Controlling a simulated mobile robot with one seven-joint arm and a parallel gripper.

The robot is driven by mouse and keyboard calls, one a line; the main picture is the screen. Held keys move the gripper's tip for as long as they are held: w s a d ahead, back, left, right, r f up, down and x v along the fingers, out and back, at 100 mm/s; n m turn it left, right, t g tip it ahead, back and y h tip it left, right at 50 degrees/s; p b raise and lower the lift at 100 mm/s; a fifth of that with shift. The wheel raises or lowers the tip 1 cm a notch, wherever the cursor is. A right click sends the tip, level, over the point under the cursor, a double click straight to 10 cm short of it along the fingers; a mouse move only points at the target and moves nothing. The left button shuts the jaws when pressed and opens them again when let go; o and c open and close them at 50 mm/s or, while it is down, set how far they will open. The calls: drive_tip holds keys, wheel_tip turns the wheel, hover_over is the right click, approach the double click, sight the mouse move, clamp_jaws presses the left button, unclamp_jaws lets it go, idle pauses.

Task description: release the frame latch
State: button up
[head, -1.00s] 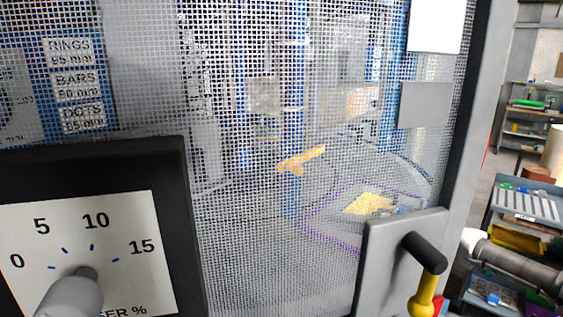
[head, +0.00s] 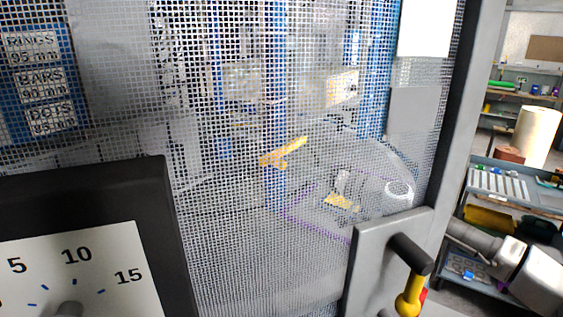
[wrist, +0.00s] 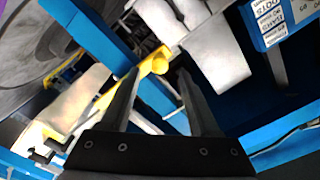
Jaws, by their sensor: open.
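A yellow lever (head: 284,152) shows through the mesh guard in the head view, on a blue post; I take it for the frame latch. In the wrist view a yellow bar with a rounded end (wrist: 160,60), which looks like the same lever, slants down to the left. My gripper (wrist: 158,76) is open, its two dark fingers apart, with the yellow rounded end just beyond and between the tips. I cannot tell whether they touch. My gripper cannot be made out in the head view.
The mesh guard (head: 235,210) fills the head view. On its edge is a grey plate (head: 372,262) with a black handle (head: 411,253) above a yellow part (head: 409,292). A dial panel (head: 90,262) stands lower left. Blue beams (wrist: 92,30) and pale blocks crowd the wrist view.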

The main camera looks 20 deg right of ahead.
drive_tip(key=p+x, duration=0.1)
drive_tip(key=x, duration=0.5)
drive_tip(key=shift+w+a, duration=0.15)
drive_tip(key=shift+w, duration=0.1)
clamp_jaws()
idle(1.2)
